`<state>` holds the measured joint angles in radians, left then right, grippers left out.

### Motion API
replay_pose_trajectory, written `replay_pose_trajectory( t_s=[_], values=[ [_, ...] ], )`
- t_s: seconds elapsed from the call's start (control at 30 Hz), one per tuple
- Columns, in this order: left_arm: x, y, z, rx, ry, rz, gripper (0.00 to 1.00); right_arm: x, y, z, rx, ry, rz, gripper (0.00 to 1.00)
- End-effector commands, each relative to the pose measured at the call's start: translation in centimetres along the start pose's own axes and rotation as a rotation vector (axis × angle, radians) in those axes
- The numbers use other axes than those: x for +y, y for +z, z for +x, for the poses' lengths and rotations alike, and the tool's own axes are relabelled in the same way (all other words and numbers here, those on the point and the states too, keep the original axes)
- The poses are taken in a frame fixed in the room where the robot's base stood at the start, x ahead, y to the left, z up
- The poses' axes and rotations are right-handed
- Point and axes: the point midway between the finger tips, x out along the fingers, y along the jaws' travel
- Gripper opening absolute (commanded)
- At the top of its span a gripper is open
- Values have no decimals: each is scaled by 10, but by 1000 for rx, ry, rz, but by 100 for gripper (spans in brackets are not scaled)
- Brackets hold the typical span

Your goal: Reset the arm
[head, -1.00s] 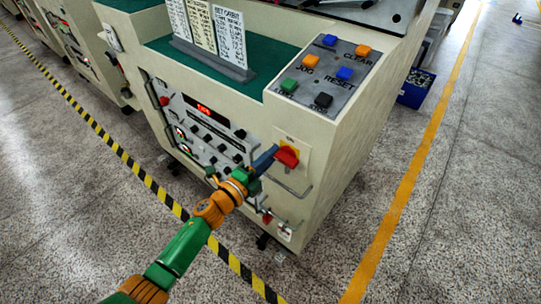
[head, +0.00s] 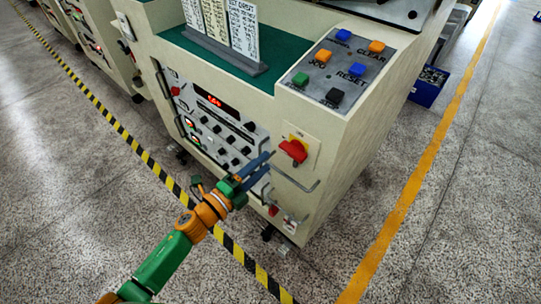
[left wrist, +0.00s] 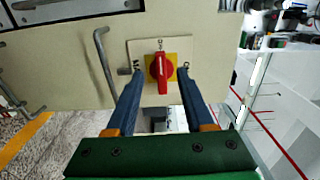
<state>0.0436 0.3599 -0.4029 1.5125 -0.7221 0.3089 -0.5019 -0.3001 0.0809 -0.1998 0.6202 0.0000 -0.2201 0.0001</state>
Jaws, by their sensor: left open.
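My left gripper (head: 268,163) is open and empty in front of the machine's front panel, a little left of and below the red rotary knob (head: 293,150). In the left wrist view the red knob (left wrist: 161,72) sits on a yellow square plate, its handle pointing up and down. The two blue fingers stand apart on either side of it in that picture, with a gap between their tips and the knob. My right gripper is not in view.
The cream machine (head: 325,190) has a bent metal handle (head: 296,181) near the knob. Its top carries a button panel (head: 338,68) and label cards (head: 215,22). Black-yellow tape (head: 150,164) crosses the floor. A blue crate (head: 428,86) stands behind; floor at right is clear.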

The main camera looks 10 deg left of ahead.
Motion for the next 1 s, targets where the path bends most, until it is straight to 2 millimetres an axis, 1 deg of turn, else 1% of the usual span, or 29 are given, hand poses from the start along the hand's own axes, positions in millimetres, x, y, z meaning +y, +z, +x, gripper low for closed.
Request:
replay_pose_trajectory(
  t_s=[0.4,0.43,0.47,0.53,0.57,0.6,0.67,0.7,0.77,0.8,0.87,0.9,1.0],
  values=[
    [2,1,-1,-6,5,-11,52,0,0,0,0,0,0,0],
    [7,4,-3,-20,18,-34,52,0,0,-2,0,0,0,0],
    [15,8,-6,-45,41,-75,52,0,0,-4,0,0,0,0],
    [53,23,-21,-155,132,-242,52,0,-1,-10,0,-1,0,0],
    [76,29,-33,-221,186,-338,52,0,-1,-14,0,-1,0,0],
    [111,35,-54,-323,262,-479,52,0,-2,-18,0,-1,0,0],
    [163,36,-94,-487,375,-686,52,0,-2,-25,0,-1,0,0],
    [195,30,-124,-597,445,-812,52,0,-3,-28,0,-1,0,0],
    [236,14,-171,-763,545,-985,52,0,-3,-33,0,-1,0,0],
    [258,-1,-204,-872,607,-1089,52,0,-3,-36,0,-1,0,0],
    [284,-26,-251,-1028,689,-1220,52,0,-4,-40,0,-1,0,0],
    [297,-44,-279,-1123,736,-1294,52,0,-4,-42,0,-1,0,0],
    [313,-83,-333,-1314,823,-1424,52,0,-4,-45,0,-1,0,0]
  ],
)
